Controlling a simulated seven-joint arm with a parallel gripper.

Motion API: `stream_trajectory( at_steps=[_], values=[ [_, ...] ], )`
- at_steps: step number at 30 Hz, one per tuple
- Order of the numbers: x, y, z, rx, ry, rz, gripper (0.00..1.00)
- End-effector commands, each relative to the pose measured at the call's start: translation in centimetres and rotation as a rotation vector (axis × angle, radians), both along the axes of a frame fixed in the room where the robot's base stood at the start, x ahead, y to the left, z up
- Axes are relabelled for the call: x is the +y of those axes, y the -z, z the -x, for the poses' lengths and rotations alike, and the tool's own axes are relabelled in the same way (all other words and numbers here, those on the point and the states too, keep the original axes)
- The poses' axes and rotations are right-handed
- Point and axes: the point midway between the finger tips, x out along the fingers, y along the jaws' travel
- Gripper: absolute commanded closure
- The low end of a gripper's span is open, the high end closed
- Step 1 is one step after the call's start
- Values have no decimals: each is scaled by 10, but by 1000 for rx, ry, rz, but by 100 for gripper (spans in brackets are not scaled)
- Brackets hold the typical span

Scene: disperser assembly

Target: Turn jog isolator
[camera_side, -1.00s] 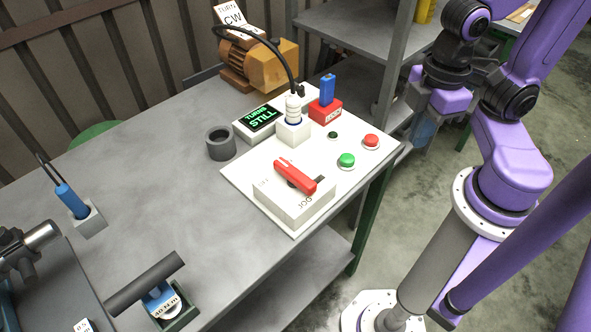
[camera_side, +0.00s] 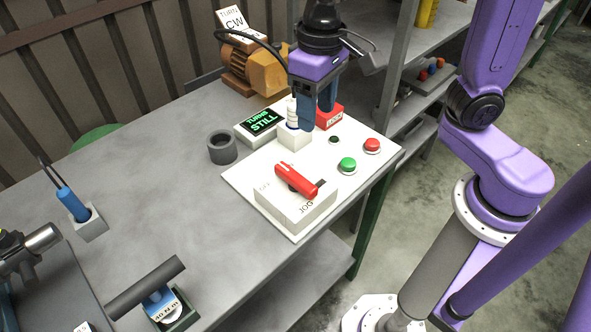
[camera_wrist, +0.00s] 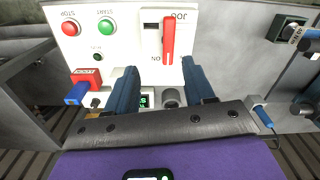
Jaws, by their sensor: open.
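The jog isolator is a white box (camera_side: 300,212) with a red lever (camera_side: 296,181) on top, near the front of the white panel. In the wrist view the red lever (camera_wrist: 168,42) lies along the box, its lower end beside the "ON" marking. My gripper (camera_side: 317,118) is open and points down over the back of the panel, behind the isolator and apart from it. In the wrist view the open fingers (camera_wrist: 160,82) are empty, with the lever beyond their tips and between their lines.
Green (camera_side: 347,165) and red (camera_side: 372,145) buttons sit right of the isolator. A white plug socket (camera_side: 294,135), a red lock block (camera_side: 330,119) and a display reading "TURNS STILL" (camera_side: 262,122) are near my gripper. A grey ring (camera_side: 222,148) stands left.

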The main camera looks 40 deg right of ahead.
Motion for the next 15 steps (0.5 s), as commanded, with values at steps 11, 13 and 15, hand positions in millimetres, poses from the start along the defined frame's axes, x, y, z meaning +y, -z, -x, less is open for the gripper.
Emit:
stream_trajectory(
  at_steps=[11, 13, 15],
  values=[
    [21, -3, -29, 5, 197, 6, 47],
    [21, 3, -28, 6, 198, 8, 47],
    [20, 12, -28, 6, 197, 8, 47]
  ],
)
